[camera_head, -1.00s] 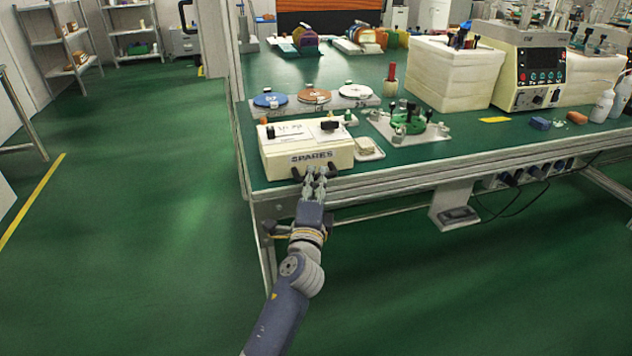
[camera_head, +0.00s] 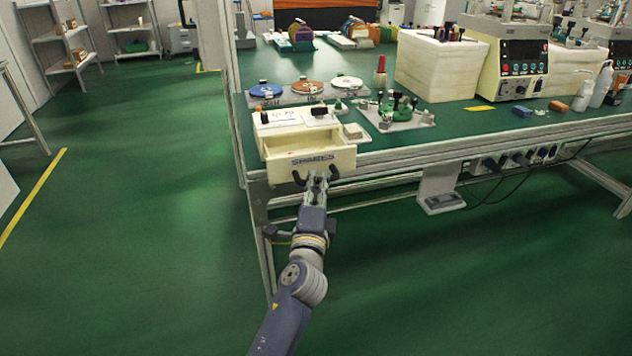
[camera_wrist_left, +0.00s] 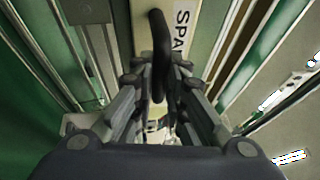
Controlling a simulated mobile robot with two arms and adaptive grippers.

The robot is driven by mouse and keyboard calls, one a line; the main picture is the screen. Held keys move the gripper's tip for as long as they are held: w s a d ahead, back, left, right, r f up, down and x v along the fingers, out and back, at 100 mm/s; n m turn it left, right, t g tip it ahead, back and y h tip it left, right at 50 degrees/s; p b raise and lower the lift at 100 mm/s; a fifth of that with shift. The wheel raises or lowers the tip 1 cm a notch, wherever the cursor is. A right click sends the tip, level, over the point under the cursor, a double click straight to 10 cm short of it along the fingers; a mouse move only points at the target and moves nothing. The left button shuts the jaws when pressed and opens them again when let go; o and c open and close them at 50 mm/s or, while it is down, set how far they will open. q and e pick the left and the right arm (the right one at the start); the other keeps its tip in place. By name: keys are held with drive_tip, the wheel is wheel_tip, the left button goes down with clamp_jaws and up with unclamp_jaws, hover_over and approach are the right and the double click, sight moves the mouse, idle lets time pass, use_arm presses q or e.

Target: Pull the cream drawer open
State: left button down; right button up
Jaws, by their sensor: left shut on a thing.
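The cream drawer (camera_head: 279,168) with a SPARES label on its front stands out from its cream cabinet (camera_head: 265,127) at the bench's near left corner. Its open top shows a pale inside that looks empty from here. The drawer's black bow handle (camera_wrist_left: 157,40) runs between the fingers of my left gripper (camera_head: 317,180). That gripper is shut on the handle, in front of the drawer and past the bench edge. In the left wrist view the fingers lie on both sides of the handle, with part of the label beside it. My right gripper is not in view.
On the bench (camera_head: 400,150), a small cream dish (camera_head: 354,131) and a green fixture on a plate (camera_head: 402,112) stand right of the cabinet. Coloured discs (camera_head: 307,87) lie behind it. The floor in front and to the left is clear.

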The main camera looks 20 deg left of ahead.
use_arm(q)
drive_tip(key=shift+w+a, duration=0.1)
drive_tip(key=shift+w, duration=0.05)
drive_tip(key=c, duration=1.9)
unclamp_jaws()
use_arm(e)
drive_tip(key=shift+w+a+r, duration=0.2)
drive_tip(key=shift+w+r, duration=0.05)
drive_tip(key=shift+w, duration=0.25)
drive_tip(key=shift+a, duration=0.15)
use_arm(q)
drive_tip(key=v, duration=0.7)
drive_tip(key=shift+s, duration=0.25)
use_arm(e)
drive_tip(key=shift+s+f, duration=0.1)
use_arm(q)
drive_tip(key=shift+f, duration=0.1)
